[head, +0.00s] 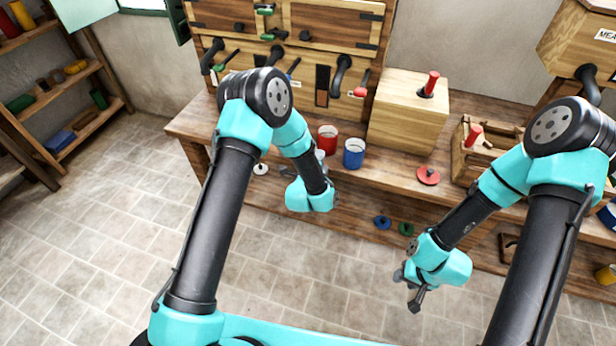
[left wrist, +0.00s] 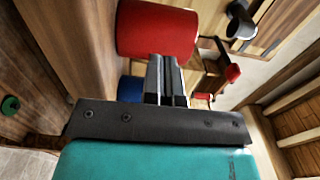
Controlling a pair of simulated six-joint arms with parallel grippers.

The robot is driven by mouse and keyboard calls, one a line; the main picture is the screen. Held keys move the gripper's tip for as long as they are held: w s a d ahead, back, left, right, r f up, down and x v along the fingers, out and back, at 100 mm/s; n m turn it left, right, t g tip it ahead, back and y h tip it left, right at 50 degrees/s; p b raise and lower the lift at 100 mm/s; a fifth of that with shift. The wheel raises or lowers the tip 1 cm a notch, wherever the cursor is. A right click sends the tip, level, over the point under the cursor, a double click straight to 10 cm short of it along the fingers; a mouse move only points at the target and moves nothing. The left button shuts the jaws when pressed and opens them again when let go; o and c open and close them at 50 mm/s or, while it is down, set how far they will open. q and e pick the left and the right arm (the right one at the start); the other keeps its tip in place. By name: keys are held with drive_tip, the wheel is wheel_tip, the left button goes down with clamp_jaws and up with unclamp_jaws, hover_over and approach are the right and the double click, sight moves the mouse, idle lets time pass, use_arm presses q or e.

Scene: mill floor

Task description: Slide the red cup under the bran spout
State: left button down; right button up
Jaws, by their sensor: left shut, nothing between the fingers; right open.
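The red cup (head: 327,139) stands on the wooden bench, in front of the cabinet with black spouts. A blue cup (head: 354,153) stands just right of it. My left gripper (head: 288,171) is largely behind its own arm in the head view. In the left wrist view its fingers (left wrist: 167,75) are shut and empty, pointing at the red cup (left wrist: 157,32); I cannot tell if they touch. A black spout (head: 341,76) hangs above and behind the cups; I cannot read which spout is bran. My right gripper (head: 409,285) is open, low in front of the bench.
A wooden box (head: 408,115) with a red-handled crank stands right of the cups. A red disc (head: 428,176) lies on the bench near a wooden carrier (head: 470,160). Blue (head: 382,222) and green (head: 405,228) discs lie lower down. Shelves stand at the left.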

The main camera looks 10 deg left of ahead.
use_arm(q)
drive_tip(key=s+a, duration=0.1)
drive_tip(key=s, duration=1)
drive_tip(key=shift+a, duration=0.3)
drive_tip(key=shift+d, duration=0.1)
